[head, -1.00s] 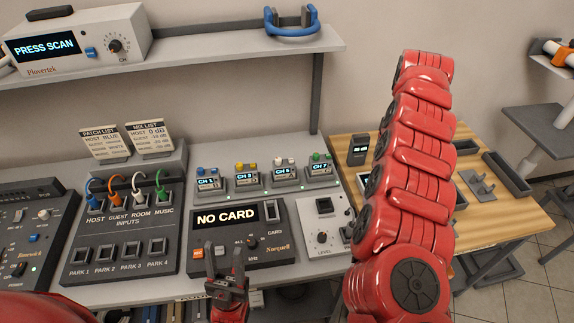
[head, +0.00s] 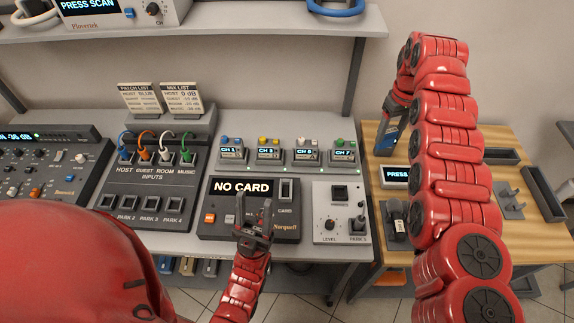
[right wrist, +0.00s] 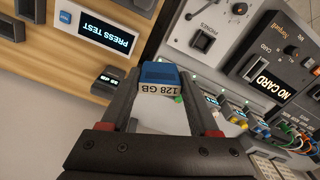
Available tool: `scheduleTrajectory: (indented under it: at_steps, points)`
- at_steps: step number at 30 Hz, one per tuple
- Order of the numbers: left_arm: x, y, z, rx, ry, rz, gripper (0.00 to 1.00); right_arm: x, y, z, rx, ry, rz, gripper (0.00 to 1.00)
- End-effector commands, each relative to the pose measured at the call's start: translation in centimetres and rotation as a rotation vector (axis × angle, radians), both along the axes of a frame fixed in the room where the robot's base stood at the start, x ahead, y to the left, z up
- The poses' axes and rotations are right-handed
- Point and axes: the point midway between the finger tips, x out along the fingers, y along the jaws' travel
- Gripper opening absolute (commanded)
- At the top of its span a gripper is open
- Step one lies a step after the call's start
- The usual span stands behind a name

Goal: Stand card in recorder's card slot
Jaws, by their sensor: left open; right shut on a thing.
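My right gripper (right wrist: 163,88) is shut on a blue card (right wrist: 160,76) with a white "128 GB" label. In the head view the card (head: 387,141) shows at the right gripper, above the wooden table's left side, partly hidden by the gripper. The recorder (head: 209,231) lies on the grey bench, its display reading "NO CARD". Its upright card slot (head: 285,190) looks empty, to the right of the display. The recorder also shows in the right wrist view (right wrist: 245,82), to the right of the card. My left gripper (head: 253,208) is open and empty over the recorder's front part.
A level box (head: 326,226) stands right of the recorder, and an input panel (head: 142,185) stands left. Several channel boxes (head: 268,153) line up behind. The wooden table (head: 486,143) holds a "PRESS TEST" device (head: 396,174). A shelf (head: 220,31) hangs above the bench.

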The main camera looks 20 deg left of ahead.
Motion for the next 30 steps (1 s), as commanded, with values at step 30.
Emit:
scheduleTrajectory:
  at_steps: [30]
  points:
    - [0.0,0.0,2.1,0.0,0.0,0.0,0.5,-0.8,5.0,-1.9,-0.002,0.0,0.283,0.08]
